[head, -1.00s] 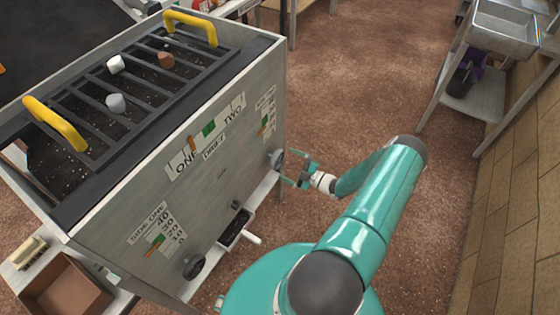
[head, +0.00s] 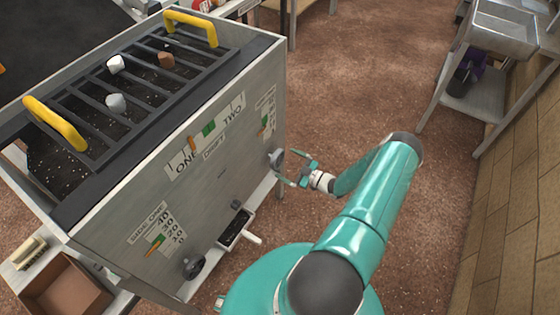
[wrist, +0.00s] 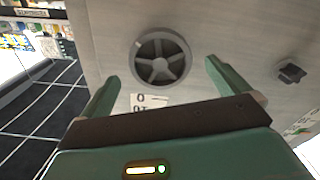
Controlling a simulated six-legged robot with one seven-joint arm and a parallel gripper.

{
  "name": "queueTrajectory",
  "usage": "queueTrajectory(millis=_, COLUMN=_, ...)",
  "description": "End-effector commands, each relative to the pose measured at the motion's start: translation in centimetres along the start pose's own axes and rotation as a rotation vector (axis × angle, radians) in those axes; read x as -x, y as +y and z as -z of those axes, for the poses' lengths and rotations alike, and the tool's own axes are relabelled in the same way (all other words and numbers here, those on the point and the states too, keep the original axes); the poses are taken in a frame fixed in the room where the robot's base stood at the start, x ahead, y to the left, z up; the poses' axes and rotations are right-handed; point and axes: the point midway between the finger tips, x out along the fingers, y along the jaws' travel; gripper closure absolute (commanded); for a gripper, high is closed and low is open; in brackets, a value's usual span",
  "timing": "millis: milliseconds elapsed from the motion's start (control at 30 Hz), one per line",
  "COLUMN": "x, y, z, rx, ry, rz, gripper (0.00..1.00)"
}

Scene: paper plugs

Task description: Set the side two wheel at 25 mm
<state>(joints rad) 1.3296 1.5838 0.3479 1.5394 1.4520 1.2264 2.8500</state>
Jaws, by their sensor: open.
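The side two wheel (head: 277,160) is a grey spoked handwheel near the right end of the machine's front panel. In the wrist view the wheel (wrist: 161,57) faces me, centred between my fingers and a little beyond their tips. My gripper (head: 300,172) is open and empty in front of it, with no contact visible. The fingers (wrist: 162,72) stand to either side of the wheel in the wrist view. The side two scale (head: 267,115) has a green band and an orange-brown pointer above the wheel; its reading is too small to tell.
The side one wheel (head: 194,267) and its scale (head: 163,236) are at the panel's left. A small dark knob (head: 236,204) and a tray with a white handle (head: 252,238) lie between the wheels. Open floor (head: 350,85) lies right of the machine.

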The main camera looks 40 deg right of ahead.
Motion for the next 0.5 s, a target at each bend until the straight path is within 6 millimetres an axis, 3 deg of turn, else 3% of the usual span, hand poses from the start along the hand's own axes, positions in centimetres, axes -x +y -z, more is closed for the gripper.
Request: queueTrajectory(millis=500, x=-2.4, y=0.0, z=0.0, rx=0.001, ry=0.002, rz=0.001, gripper=0.0)
